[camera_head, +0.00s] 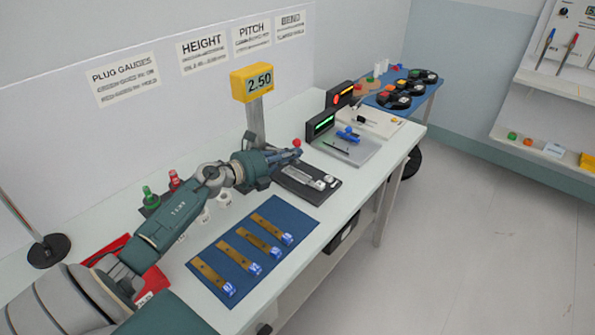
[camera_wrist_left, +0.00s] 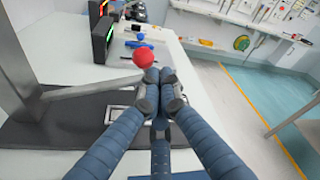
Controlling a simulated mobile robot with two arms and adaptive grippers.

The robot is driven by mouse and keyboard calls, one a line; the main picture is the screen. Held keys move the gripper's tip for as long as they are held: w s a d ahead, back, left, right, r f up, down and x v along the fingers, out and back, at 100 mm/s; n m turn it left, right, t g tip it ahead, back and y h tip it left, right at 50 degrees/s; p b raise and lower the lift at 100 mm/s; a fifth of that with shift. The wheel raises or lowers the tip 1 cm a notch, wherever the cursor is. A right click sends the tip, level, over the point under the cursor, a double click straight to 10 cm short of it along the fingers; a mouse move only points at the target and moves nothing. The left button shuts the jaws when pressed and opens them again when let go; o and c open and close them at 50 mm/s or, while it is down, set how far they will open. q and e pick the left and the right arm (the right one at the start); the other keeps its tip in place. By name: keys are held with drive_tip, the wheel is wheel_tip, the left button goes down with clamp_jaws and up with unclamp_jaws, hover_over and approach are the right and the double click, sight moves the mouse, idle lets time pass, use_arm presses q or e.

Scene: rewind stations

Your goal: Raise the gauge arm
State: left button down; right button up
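The height gauge stands on the bench with a yellow display (camera_head: 258,81) reading 2.50 on a grey column (camera_head: 256,122). Its gauge arm (camera_wrist_left: 95,90) is a thin grey bar running right from the column in the left wrist view, low above the dark base (camera_wrist_left: 70,118). A red ball knob (camera_wrist_left: 143,57) shows just beyond the fingertips; it also shows in the head view (camera_head: 296,143). My left gripper (camera_wrist_left: 158,78) has its fingertips together beside the bar's far end. I cannot tell whether they touch the bar or knob. My right gripper is out of view.
A blue mat (camera_head: 228,264) with several brass strips lies in front of my left arm. Green and red plug gauges (camera_head: 150,198) stand behind it. A black box with a green light (camera_head: 321,125) and a grey plate (camera_head: 352,158) are further along the bench.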

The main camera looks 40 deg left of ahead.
use_arm(q)
drive_tip(key=a+r+n+t+h+b, duration=0.1)
drive_tip(key=a+r+n+b, duration=0.3)
drive_tip(key=a+r+n, duration=0.5)
drive_tip(key=shift+w+a+r+t+h, duration=0.25)
drive_tip(key=shift+w+a+t+h, duration=0.2)
drive_tip(key=shift+a, duration=1)
drive_tip(key=shift+s, duration=0.1)
